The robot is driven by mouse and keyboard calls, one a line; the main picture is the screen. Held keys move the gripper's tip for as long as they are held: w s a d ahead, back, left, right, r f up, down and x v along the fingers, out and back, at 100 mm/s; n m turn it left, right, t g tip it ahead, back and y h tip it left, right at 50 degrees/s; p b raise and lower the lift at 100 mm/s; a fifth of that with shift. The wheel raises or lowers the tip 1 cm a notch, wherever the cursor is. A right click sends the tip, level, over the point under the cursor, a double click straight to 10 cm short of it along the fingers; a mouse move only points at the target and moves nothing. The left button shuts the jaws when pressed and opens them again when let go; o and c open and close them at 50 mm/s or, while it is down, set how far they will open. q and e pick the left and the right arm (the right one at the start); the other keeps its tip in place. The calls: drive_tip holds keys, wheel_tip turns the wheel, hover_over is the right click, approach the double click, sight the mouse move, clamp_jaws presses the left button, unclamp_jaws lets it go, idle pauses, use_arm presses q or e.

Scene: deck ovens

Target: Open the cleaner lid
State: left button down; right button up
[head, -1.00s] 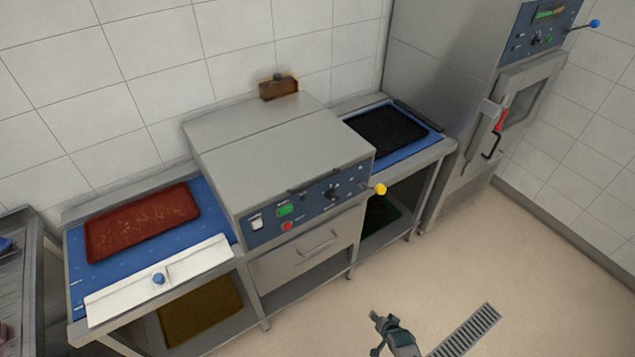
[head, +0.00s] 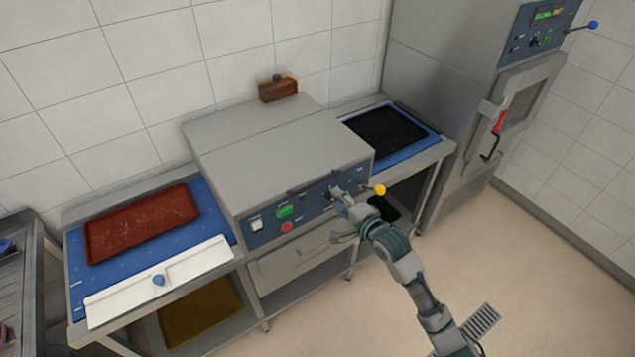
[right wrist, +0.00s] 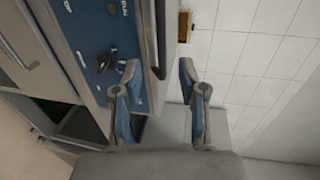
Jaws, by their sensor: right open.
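The cleaner is a steel box with a closed lid (head: 285,155) and a blue control panel. The dark lid handle (head: 308,183) runs along the lid's front edge. In the right wrist view the handle (right wrist: 153,45) shows as a dark bar in line with the gap between the fingers. My right gripper (head: 340,212) is open and empty, in front of the right part of the panel, with one finger overlapping the black dial. Its blue-padded fingers show in the right wrist view (right wrist: 158,75). I cannot tell whether it touches anything. My left gripper is out of view.
A yellow ball knob (head: 380,190) sticks out at the panel's right, close to my right gripper. A red tray (head: 140,222) lies on the left blue table, a black tray (head: 385,135) on the right one. A tall oven (head: 440,60) stands right. The floor in front is clear.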

sight(317, 184)
drive_tip(key=x, duration=1.1)
drive_tip(key=shift+w+a+f, duration=0.1)
drive_tip(key=shift+w+a, duration=0.05)
drive_tip(key=shift+a, duration=0.1)
clamp_jaws()
